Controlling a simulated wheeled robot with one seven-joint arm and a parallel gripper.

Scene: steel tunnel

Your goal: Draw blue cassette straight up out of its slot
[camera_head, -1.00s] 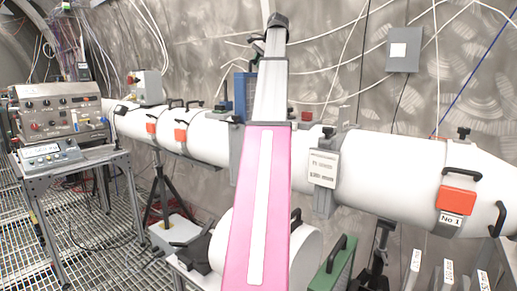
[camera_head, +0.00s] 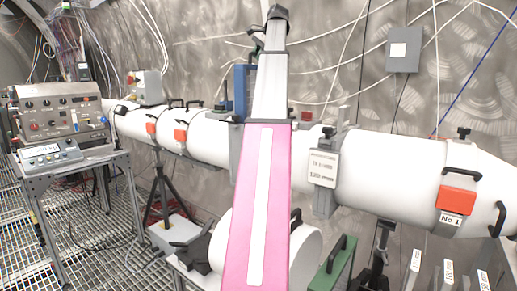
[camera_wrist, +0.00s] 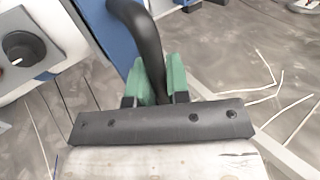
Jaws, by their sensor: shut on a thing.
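The blue cassette (camera_head: 240,92) stands upright at the top of the long white pipe (camera_head: 205,141), partly hidden behind my arm in the head view. Its lower end and the slot are hidden there. In the wrist view, the cassette's blue face (camera_wrist: 108,35) is at the upper left, with a black curved handle (camera_wrist: 146,38) on it. My gripper (camera_wrist: 161,80) has green fingers, one on each side of this handle, and is shut on it.
A grey box (camera_head: 404,50) hangs on the wall at the right. Orange-red blocks and black handles sit along the pipe. A control console (camera_head: 62,112) stands on a metal table at the left. White cables hang along the wall behind my arm.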

